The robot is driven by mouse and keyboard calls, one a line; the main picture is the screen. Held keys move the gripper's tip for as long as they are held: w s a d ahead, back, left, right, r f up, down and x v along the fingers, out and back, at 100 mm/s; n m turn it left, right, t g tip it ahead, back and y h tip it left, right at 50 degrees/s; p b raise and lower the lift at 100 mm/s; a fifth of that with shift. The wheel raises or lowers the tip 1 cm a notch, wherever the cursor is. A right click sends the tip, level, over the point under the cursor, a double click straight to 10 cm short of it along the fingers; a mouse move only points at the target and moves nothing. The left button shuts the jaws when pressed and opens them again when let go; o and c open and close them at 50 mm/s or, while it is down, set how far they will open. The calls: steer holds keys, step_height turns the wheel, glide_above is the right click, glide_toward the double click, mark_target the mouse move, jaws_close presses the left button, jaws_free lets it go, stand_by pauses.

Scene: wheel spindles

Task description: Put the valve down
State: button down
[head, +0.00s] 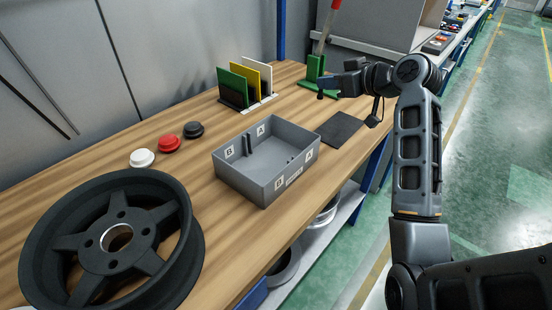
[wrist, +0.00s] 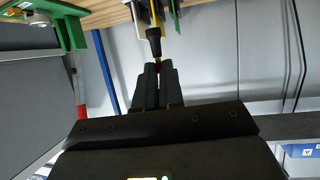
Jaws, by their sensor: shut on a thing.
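My gripper (wrist: 157,72) is shut on the valve (wrist: 154,42), a small black tapered piece that sticks out beyond the fingertips in the wrist view. A bit of reddish colour shows between the fingertips. In the head view my gripper (head: 328,83) is over the far part of the wooden table (head: 215,118), in front of a green stand (head: 314,68) with a red handle. The valve is small and dark there, and it appears held above the table.
A grey divided box (head: 292,182) stands mid-table, with a dark mat (head: 341,129) to its right. Coloured plates (head: 232,87) stand in a rack behind. White, red (head: 168,143) and black caps and a black wheel (head: 65,245) are at left.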

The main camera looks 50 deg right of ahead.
steer(key=w+a+f, duration=0.1)
steer(key=a+f, duration=0.2)
steer(key=a+f+p, duration=0.1)
steer(key=a+f, duration=0.3)
steer(key=w+a+f, duration=0.1)
steer(key=a+f, duration=0.2)
steer(key=shift+w+a+f+p, duration=0.3)
steer(key=shift+w+a+f, duration=0.05)
steer(key=shift+a, duration=0.05)
steer(key=shift+f+b, duration=0.45)
steer(key=shift+f, duration=0.05)
steer(key=shift+f, duration=0.1)
steer(key=c, duration=1.3)
jaws_free()
steer(key=shift+f, duration=0.15)
steer(key=shift+o, duration=0.2)
